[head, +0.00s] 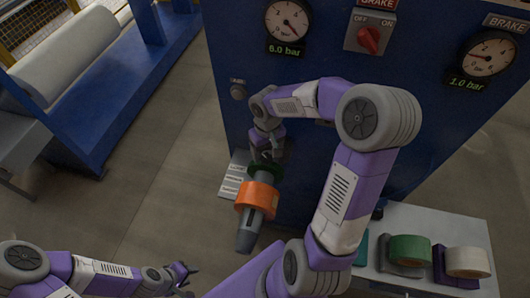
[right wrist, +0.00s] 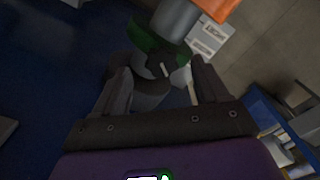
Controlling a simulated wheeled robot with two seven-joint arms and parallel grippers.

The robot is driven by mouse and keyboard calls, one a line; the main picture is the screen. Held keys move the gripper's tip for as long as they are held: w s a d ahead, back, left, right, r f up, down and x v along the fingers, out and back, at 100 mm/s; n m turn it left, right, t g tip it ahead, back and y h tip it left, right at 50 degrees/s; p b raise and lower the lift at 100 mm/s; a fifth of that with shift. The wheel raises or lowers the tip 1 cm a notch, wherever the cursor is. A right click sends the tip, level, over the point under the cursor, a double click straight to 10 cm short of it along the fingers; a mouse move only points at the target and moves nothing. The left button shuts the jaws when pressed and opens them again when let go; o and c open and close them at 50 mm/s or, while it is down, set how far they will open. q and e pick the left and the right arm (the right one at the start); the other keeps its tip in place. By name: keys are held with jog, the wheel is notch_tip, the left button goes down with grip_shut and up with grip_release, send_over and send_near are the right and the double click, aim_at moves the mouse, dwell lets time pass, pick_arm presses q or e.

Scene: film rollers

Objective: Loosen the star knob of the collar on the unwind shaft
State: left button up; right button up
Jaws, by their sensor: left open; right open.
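The unwind shaft (head: 248,238) is a grey bar sticking out from the blue machine, with an orange roll (head: 258,196) on it. Behind the roll is the green collar (head: 266,171), partly hidden by my right gripper (head: 267,150). In the right wrist view, the green collar (right wrist: 147,38) is just beyond my open right fingers. A dark shape, apparently the star knob (right wrist: 157,66), lies between the fingertips; I cannot tell whether they touch it. My left gripper (head: 183,271) is open and empty at the lower left, away from the shaft.
The blue machine (head: 235,45) carries two gauges and a red brake switch (head: 369,40). A white label plate (head: 232,182) is beside the shaft. A grey shelf (head: 455,222) at right holds green (head: 410,248) and cream (head: 467,261) rolls.

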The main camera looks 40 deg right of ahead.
aim_at(266, 158)
jog(key=shift+w+f, duration=0.25)
jog(key=shift+f, duration=1.35)
jog(key=shift+s, duration=0.1)
jog(key=c, duration=1.1)
